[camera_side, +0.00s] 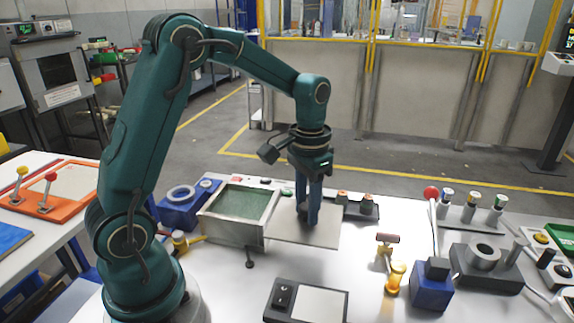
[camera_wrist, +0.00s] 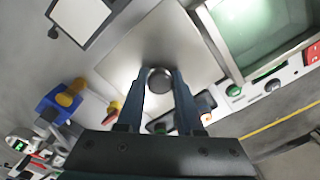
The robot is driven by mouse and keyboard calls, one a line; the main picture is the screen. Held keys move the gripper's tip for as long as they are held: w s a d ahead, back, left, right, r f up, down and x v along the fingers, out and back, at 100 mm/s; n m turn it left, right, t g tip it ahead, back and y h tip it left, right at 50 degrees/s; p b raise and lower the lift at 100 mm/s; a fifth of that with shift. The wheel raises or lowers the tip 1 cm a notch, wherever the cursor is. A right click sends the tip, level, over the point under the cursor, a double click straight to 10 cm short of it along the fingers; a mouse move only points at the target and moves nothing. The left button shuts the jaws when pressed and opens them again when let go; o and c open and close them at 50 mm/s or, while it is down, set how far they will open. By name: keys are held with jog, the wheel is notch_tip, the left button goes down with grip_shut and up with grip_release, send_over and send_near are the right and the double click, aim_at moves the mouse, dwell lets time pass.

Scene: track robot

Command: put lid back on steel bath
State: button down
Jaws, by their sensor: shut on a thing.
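The steel bath (camera_side: 211,228) is an open square box with green liquid inside, left of my gripper. It also shows at the upper right of the wrist view (camera_wrist: 232,62). The lid (camera_side: 312,232) is a flat grey square plate just right of the bath, roughly level. In the wrist view the lid (camera_wrist: 128,52) lies below my fingers. My gripper (camera_side: 307,220) points down over the lid, and its blue fingers (camera_wrist: 160,82) are shut on the lid's round dark knob (camera_wrist: 160,76). I cannot tell whether the plate touches the table.
A dark box with a white panel (camera_side: 318,302) stands at the front. A blue block with a ring (camera_side: 182,202) is left of the bath. An amber-handled tool (camera_side: 394,275) and a blue block (camera_side: 432,288) stand right. Small buttons (camera_side: 343,196) line the back.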

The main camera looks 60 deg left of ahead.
jog(key=s+a+r, duration=0.1)
jog(key=a, duration=0.1)
jog(key=s+a+r, duration=0.1)
jog(key=a, duration=0.1)
jog(key=s+a+r, duration=0.1)
jog(key=a+r, duration=0.1)
jog(key=shift+a+r, duration=0.1)
jog(key=s+a+r, duration=0.4)
jog(key=s+a, duration=0.1)
jog(key=a, duration=0.1)
notch_tip(320, 180, down, 7)
jog(key=shift+a+r, duration=0.2)
dwell(0.3)
jog(key=shift+f, duration=0.5)
dwell(2.0)
jog(key=shift+c, duration=2.3)
grip_release()
jog(key=shift+o, duration=0.3)
